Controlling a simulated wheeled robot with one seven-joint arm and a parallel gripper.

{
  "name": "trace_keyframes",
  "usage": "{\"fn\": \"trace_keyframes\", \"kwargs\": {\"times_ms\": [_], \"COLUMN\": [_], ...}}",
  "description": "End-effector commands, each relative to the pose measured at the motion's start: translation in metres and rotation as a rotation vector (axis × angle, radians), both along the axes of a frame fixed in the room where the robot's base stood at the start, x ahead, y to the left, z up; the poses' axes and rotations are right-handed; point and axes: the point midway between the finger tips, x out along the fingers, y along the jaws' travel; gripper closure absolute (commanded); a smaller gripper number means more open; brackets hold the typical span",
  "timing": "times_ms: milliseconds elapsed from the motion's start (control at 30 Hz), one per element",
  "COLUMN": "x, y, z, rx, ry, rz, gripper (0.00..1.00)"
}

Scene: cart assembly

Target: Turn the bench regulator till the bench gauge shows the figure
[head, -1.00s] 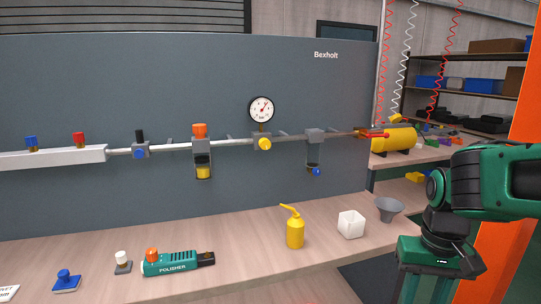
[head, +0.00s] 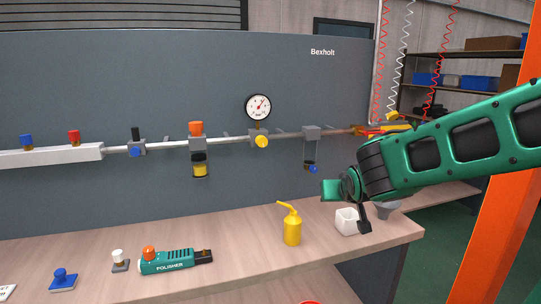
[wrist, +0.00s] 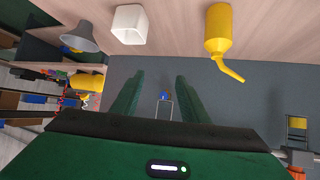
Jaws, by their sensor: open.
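The round white bench gauge (head: 258,107) is on the grey-blue panel in the head view, its needle pointing up and right; its figures are too small to read. A yellow knob (head: 262,141) sits on the block below it. An orange knob (head: 196,128) tops a pipe unit with a yellow-filled bowl (head: 200,170) to the left. I cannot tell for sure which knob is the regulator. My gripper (wrist: 159,76) is open and empty, off the panel at the right. In the wrist view a unit with a blue knob (wrist: 164,96) shows between its fingers.
A yellow oil can (head: 292,229), a white cup (head: 346,221) and a partly hidden grey funnel (head: 388,210) stand at the bench's right. A green polisher (head: 168,262) lies at the front left. The bench middle is clear.

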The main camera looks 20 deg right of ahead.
Motion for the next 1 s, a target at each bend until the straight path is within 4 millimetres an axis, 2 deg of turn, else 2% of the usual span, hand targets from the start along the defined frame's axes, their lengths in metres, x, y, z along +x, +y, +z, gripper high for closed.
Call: {"fn": "trace_keyframes", "kwargs": {"times_ms": [33,100,200,300,400,500,600,767,1000], "x": [0.022,0.048,0.075,0.09,0.097,0.1,0.104,0.117,0.148], "y": [0.019,0.045,0.083,0.116,0.141,0.154,0.159,0.158,0.156], "z": [0.011,0.033,0.062,0.086,0.102,0.112,0.115,0.115,0.115], "rx": [-0.021,-0.045,-0.067,-0.077,-0.08,-0.081,-0.081,-0.081,-0.081], "ry": [-0.073,-0.19,-0.339,-0.46,-0.544,-0.591,-0.607,-0.608,-0.606], "rz": [0.043,0.097,0.172,0.237,0.282,0.307,0.316,0.313,0.312], "gripper": [0.59,0.59,0.59,0.59,0.59,0.59,0.59,0.59,0.59]}}
